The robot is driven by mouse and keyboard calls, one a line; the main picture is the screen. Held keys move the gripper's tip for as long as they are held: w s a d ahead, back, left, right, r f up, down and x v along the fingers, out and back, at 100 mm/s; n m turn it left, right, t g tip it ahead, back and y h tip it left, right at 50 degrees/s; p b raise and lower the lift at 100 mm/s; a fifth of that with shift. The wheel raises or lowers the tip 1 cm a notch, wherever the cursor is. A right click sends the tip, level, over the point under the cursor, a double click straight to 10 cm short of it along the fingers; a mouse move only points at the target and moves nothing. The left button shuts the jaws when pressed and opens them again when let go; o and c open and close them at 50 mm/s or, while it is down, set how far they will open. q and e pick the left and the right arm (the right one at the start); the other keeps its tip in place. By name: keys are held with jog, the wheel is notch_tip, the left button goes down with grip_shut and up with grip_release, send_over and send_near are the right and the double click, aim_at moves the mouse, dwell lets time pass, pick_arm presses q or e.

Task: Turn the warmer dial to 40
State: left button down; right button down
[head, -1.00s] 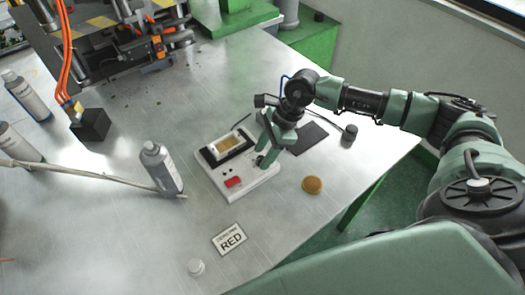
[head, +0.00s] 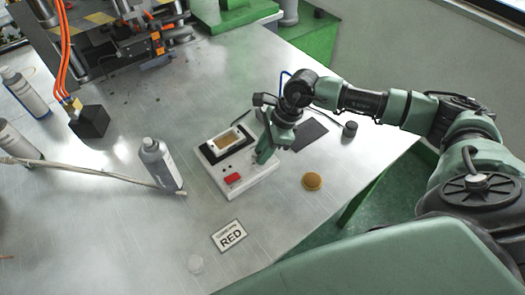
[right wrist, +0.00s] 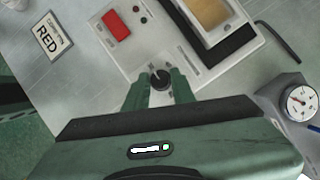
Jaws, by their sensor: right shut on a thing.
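The warmer (head: 236,187) is a white box with a black-rimmed pan (head: 228,143) and a red switch (head: 232,178). Its black dial (right wrist: 160,78) shows in the right wrist view, with a pale mark on its top. My right gripper (head: 261,158) reaches down to the warmer's right side in the head view. Its fingers (right wrist: 161,88) stand on either side of the dial and are shut on it. In the head view the gripper hides the dial. I cannot read any numbers around it. My left gripper is not in view.
A RED label card (head: 229,236), a clear cap (head: 195,264), a grey bottle (head: 160,163) and a round amber disc (head: 312,181) lie or stand around the warmer. A round gauge (right wrist: 301,103) shows in the right wrist view. A dark pad (head: 307,135) lies behind the gripper.

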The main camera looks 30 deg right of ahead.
jog(key=m+b, duration=0.1)
jog(key=m+t+b, duration=0.1)
jog(key=m, duration=0.1)
jog(key=shift+f+b, duration=0.25)
jog(key=shift+b, duration=0.05)
jog(key=m+b, duration=0.2)
jog(key=m+t+h+b, duration=0.1)
jog(key=m+b, duration=0.1)
jog(key=shift+s+a+h, duration=0.1)
jog(key=shift+a+h, duration=0.05)
jog(key=shift+h, duration=0.15)
jog(key=shift+s+r+m+t+h+b, duration=0.15)
jog(key=shift+m+t+h+b, duration=0.15)
jog(key=shift+m+b, duration=0.7)
jog(key=shift+w+r+m+t+h+b, duration=0.15)
jog(key=shift+m+h+b, duration=0.25)
jog(key=shift+m+b, duration=0.55)
jog(key=shift+s, duration=0.1)
jog(key=c, duration=1.2)
grip_release()
